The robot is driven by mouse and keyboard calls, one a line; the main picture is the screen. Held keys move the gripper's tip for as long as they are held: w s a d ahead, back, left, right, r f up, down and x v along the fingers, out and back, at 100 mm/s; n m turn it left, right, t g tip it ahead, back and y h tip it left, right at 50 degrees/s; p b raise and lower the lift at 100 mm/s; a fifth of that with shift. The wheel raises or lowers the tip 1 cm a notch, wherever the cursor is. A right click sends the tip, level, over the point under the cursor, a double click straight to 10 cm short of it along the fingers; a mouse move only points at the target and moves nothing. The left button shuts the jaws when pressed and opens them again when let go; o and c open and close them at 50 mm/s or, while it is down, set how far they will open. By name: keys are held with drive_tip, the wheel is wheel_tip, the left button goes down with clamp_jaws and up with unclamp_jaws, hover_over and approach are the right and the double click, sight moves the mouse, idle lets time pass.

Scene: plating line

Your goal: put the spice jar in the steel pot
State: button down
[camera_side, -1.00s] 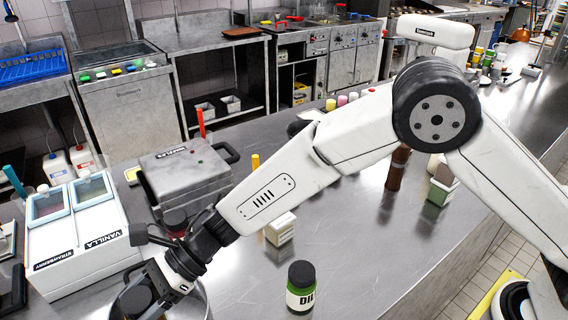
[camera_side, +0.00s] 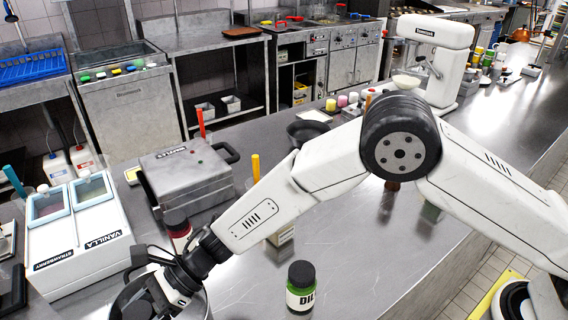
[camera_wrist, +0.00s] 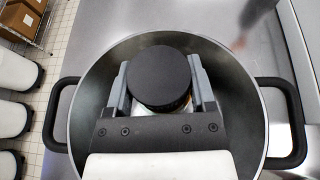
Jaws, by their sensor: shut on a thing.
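The spice jar (camera_wrist: 160,78), seen from above by its round black lid, sits between my gripper's two fingers (camera_wrist: 162,96) in the wrist view. My gripper is shut on it. Below and around them is the wide steel pot (camera_wrist: 242,112), with a dark handle on each side. The jar is inside the pot's rim outline; its base is hidden, so I cannot tell whether it touches the bottom. In the side view my gripper (camera_side: 160,295) is low at the bottom left over the pot (camera_side: 204,308), which the frame cuts off.
A dill jar (camera_side: 301,288) stands right of the pot. A red-labelled jar (camera_side: 178,232) and a waffle maker (camera_side: 188,172) stand behind it. The vanilla and strawberry dispenser (camera_side: 78,245) is close on the left. The counter right of the dill jar is clear.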

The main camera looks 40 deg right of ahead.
drive_tip(key=shift+f, duration=0.1)
unclamp_jaws()
idle(0.3)
drive_tip(key=shift+d+r, duration=0.2)
drive_tip(key=shift+r, duration=0.05)
drive_tip(key=v, duration=1.1)
drive_tip(key=shift+d+r, duration=0.15)
drive_tip(key=shift+d, duration=0.1)
